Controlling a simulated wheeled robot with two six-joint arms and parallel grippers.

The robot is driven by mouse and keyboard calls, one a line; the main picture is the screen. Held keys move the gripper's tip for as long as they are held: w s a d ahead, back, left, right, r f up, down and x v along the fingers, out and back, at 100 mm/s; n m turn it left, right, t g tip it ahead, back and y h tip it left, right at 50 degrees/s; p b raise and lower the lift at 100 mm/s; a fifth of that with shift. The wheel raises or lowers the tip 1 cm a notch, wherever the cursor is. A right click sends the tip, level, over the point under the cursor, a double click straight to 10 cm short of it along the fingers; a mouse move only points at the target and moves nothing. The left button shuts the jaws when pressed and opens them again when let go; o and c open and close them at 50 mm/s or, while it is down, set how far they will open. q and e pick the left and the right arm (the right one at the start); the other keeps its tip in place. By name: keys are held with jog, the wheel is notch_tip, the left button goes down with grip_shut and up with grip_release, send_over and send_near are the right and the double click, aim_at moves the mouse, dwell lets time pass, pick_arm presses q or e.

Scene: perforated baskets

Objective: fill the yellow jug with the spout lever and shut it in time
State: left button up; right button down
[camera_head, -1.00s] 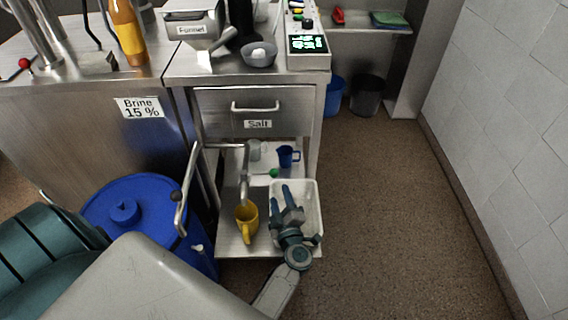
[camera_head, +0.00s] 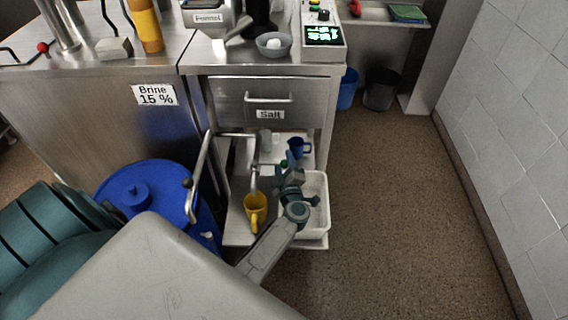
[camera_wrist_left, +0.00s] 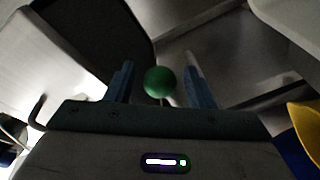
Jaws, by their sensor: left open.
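The yellow jug (camera_head: 256,205) stands upright on the low shelf, under the end of the metal spout pipe (camera_head: 254,181). Its edge also shows at the right of the left wrist view (camera_wrist_left: 306,128). A green ball knob (camera_wrist_left: 160,82), seemingly the spout lever's, sits on a thin stem between the fingers of my left gripper (camera_wrist_left: 160,72) in the wrist view. In the head view the left gripper (camera_head: 290,175) is just right of the spout, at the knob. It is open, fingers on either side of the knob. Liquid in the jug cannot be made out. My right gripper is not in view.
A white tray (camera_head: 317,220) lies on the shelf under my left gripper. A blue jug (camera_head: 299,147) stands behind it. A blue barrel (camera_head: 150,180) with a bent metal handle (camera_head: 198,175) stands at left. The floor (camera_head: 400,220) at right is clear.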

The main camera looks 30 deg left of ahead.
pick_arm(q)
grip_shut()
